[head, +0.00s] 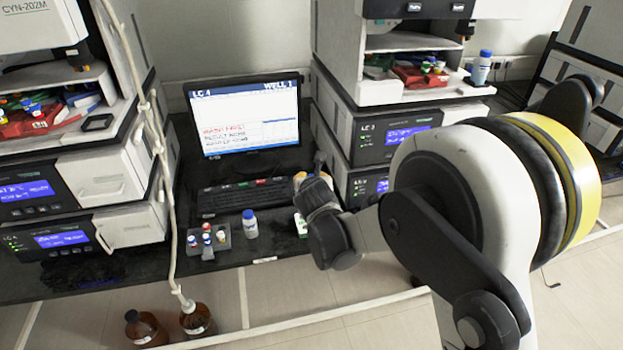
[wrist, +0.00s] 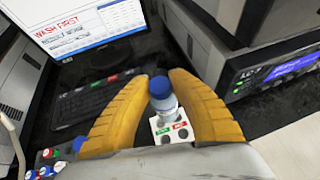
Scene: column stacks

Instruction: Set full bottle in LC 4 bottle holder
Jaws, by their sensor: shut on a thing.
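A bottle with a blue cap (wrist: 160,86) is between the yellow fingers of my gripper (wrist: 161,105), which is shut on it. In the head view my gripper (head: 309,183) is over the bench, right of the keyboard, and hides the held bottle. Another blue-capped bottle (head: 249,223) stands on the bench to the left. It also shows in the wrist view (wrist: 79,145). I cannot make out which holder is the LC 4 one.
A monitor (head: 247,118) reading LC 4 and a keyboard (head: 245,197) stand between instrument stacks at left (head: 105,180) and right (head: 375,130). A small vial rack (head: 208,243) stands near the bench's front edge. Brown bottles (head: 146,328) are below. A blue-capped bottle (head: 481,68) is on the right stack.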

